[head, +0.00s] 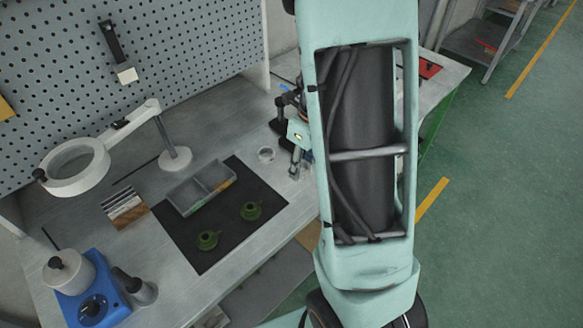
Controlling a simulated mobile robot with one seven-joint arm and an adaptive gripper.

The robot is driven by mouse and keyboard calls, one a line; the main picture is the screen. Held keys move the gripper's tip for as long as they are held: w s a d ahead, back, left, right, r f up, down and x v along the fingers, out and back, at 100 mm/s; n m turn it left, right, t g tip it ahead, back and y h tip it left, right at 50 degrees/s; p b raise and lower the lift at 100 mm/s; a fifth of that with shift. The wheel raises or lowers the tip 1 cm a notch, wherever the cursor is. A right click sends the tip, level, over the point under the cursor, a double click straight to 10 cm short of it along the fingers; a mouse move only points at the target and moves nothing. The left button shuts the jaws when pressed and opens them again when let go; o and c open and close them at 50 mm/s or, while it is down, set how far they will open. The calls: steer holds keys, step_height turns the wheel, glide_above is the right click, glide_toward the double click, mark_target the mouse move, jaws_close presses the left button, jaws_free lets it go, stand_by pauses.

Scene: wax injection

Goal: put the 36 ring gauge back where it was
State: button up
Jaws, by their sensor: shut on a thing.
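My gripper (296,172) is in the head view, just left of my arm link, which hides part of it. It is over the right part of the bench, to the right of the black mat (199,254). It is shut on a small grey ring gauge, which is mostly hidden at the fingertips. I cannot read its number or tell whether it touches the bench. Another small grey ring (265,154) lies on the bench to the left of my gripper.
A grey two-part tray (190,210) and two green wax pieces (208,240) (250,211) are on the mat. A magnifier lamp (75,168), wooden-edged block stack (125,208) and blue wax machine (88,295) stand left. A pegboard (190,40) closes the back.

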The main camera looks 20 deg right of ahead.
glide_above(293, 181)
steer(key=f, duration=0.5)
steer(key=shift+s+d+f, duration=0.1)
steer(key=shift+s+d, duration=0.1)
steer(key=shift+s, duration=0.15)
steer(key=shift+w+f+b, duration=0.15)
steer(key=shift+f+b, duration=0.15)
steer(key=shift+f, duration=1.35)
steer(key=shift+f, duration=0.15)
steer(key=o, duration=1.3)
steer(key=r, duration=0.4)
steer(key=s+r+p, duration=0.1)
steer(key=r, duration=0.7)
steer(key=shift+s+d+r, duration=0.1)
steer(key=shift+s+d, duration=0.05)
steer(key=shift+d, duration=0.2)
